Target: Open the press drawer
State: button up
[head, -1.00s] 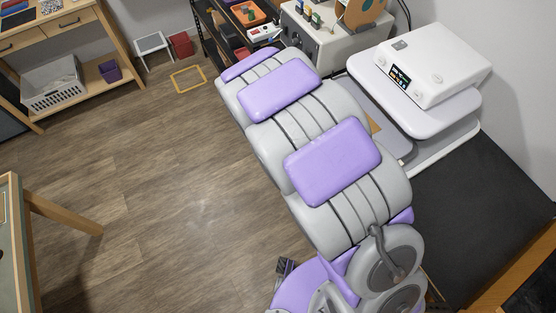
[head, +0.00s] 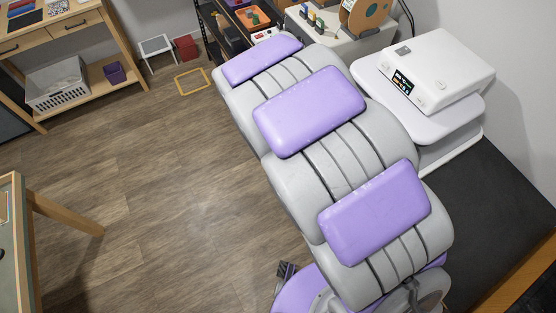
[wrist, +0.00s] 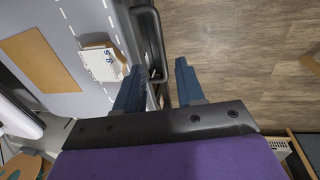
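The white press (head: 432,70) with a small display stands at the right in the head view, on a pale base. In the wrist view, a grey drawer surface (wrist: 92,20) with white dashed lines fills the upper left, with a tan sheet (wrist: 40,60) and a small white printed block (wrist: 100,62) on it. A black handle (wrist: 148,22) runs along its right edge. My gripper (wrist: 160,66) is open, its two blue-grey fingers apart, with the near part of the handle in the gap between them. Contact is unclear. My arm hides the gripper and handle in the head view.
A black surface (head: 490,215) lies right of my arm. A shelf with an orange tray (head: 252,17) and a machine with a tan disc (head: 365,15) stand behind. A wooden table (head: 20,235) is at the left. Wood floor (head: 165,165) between is clear.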

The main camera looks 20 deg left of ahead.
notch_tip(320, 180, up, 9)
jog(key=s+a, duration=0.1)
jog(key=shift+a, duration=0.1)
dwell(0.6)
jog(key=s+d+r+m+g+b, duration=0.1)
jog(key=s+d+m+b, duration=0.15)
jog(key=d, duration=0.75)
jog(key=s+d+m+g+b, duration=0.1)
jog(key=s+d+m+b, duration=0.2)
jog(key=d, duration=0.7)
jog(key=s+d+f+m+b, duration=0.1)
jog(key=s+d, duration=0.3)
jog(key=s, duration=0.3)
jog(key=s+d+f+m+g+y+b, duration=0.1)
jog(key=s+d+m+b, duration=0.1)
jog(key=s+d, duration=0.2)
jog(key=s, duration=0.3)
jog(key=shift+s+f+y, duration=0.3)
jog(key=shift+f, duration=0.05)
jog(key=shift+m, duration=0.25)
